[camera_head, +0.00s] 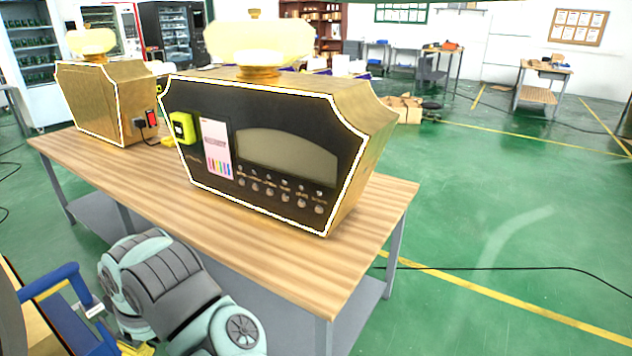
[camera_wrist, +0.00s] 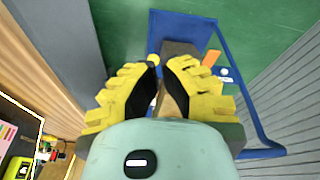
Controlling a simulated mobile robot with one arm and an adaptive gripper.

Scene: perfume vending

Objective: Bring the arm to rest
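My gripper (camera_wrist: 163,70) shows in the wrist view with two yellow fingers that have black inner pads. The fingers lean towards each other at the tips, with a narrow gap between them. I see no object clearly held in that gap. The gripper points down over a blue-framed carrier (camera_wrist: 207,22) with a brown part (camera_wrist: 180,48) in it, beyond the fingertips. In the head view my folded arm is at the lower left, beside the table's front side. Only a bit of yellow shows below it there, so the fingers are mostly hidden.
A wooden table (camera_head: 385,215) stands close to my arm. It carries a gold and black vending machine (camera_head: 350,190) and a second gold machine (camera_head: 95,100). The blue carrier (camera_head: 65,325) is at the lower left. Green floor on the right is open, crossed by a cable.

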